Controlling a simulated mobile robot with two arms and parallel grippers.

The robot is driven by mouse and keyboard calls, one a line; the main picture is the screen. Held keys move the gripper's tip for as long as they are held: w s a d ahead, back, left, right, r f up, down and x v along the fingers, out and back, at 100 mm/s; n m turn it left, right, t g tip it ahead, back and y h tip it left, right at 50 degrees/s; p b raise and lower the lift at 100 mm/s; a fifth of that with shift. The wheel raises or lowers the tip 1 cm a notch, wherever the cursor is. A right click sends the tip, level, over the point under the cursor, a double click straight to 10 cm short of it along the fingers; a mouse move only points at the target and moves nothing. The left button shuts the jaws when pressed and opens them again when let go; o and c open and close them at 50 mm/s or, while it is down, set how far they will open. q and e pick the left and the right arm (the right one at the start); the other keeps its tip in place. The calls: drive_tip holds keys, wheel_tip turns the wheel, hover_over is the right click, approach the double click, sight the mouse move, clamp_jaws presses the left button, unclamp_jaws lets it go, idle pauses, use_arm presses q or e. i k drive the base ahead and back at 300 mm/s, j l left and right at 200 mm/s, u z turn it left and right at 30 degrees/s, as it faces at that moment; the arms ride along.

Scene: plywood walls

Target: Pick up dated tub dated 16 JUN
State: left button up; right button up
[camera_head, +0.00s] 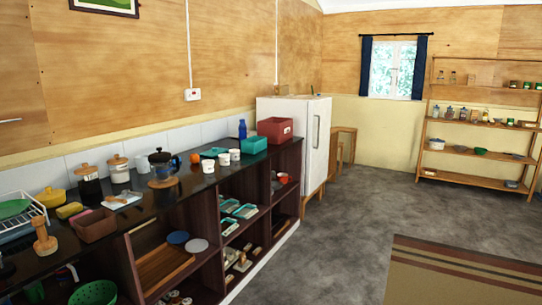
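No date reading 16 JUN is legible in the head view, so I cannot tell which container is the dated tub. Teal rectangular tubs (244,212) lie in an open compartment under the counter. A larger teal box (253,145) stands on the countertop near its far end, in front of a red box (275,130) with a small pale label. Neither of my grippers is in view.
The dark counter (150,200) runs along the left wall, crowded with jars, cups and a coffee press (163,165). A white fridge (310,140) stands at its far end. A wooden shelf rack (475,150) is at the back right. Grey floor is clear around a striped rug (460,275).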

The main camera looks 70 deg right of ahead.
sight(225, 158)
drive_tip(key=i+l+z, duration=0.15)
drive_tip(key=l+z, duration=0.3)
drive_tip(key=i+l+z, duration=0.25)
drive_tip(key=z, duration=0.2)
drive_tip(key=i+l+z, duration=0.3)
drive_tip(key=z, duration=0.15)
drive_tip(key=i+l+z, duration=0.3)
drive_tip(key=z, duration=0.15)
